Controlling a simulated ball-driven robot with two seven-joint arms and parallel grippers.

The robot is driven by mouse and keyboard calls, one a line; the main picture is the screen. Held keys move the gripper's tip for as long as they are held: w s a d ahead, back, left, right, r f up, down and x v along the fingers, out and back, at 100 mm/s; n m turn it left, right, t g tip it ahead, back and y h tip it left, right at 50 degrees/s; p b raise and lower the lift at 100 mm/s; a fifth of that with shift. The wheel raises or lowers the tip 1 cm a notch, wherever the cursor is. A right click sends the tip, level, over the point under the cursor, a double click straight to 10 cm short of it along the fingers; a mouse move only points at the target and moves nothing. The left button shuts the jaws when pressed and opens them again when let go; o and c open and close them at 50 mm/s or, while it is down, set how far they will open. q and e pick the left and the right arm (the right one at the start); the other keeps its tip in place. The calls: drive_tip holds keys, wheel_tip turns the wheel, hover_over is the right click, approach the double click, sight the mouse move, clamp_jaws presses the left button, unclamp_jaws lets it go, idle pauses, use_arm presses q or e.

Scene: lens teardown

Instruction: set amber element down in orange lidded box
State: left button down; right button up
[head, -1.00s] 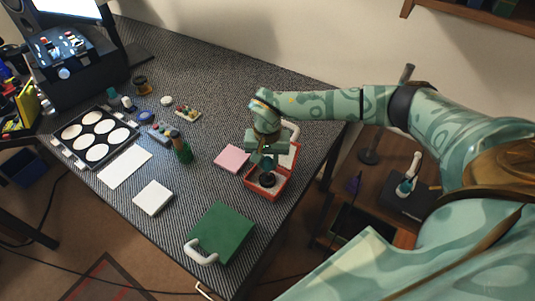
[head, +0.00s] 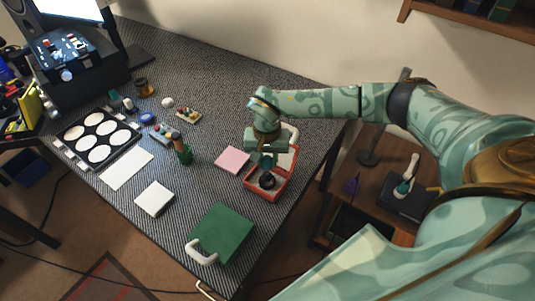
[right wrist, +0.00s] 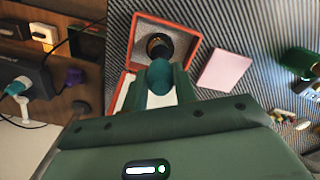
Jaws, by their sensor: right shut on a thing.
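The orange lidded box (head: 250,191) stands open near the table's right edge, its lid (head: 288,158) raised at the back. In the right wrist view the box (right wrist: 135,55) has a grey floor. My right gripper (head: 265,163) points down over the box, shut. A dark round piece with an amber-gold ring, the amber element (right wrist: 157,44), is at its tips, inside the box walls. The element shows in the head view as a dark disc (head: 268,181). A teal rounded part between the fingers partly hides it. I cannot tell whether it touches the floor. My left gripper is not in view.
A pink pad (head: 231,160) lies just left of the box. A green case (head: 222,230) with a white handle is in front. A white block (head: 154,198), a green bottle (head: 185,155) and a tray of white discs (head: 73,130) stand farther left. A wooden side table is right.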

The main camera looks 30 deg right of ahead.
drive_tip(key=shift+r+p, duration=3.25)
drive_tip(key=shift+r, duration=0.95)
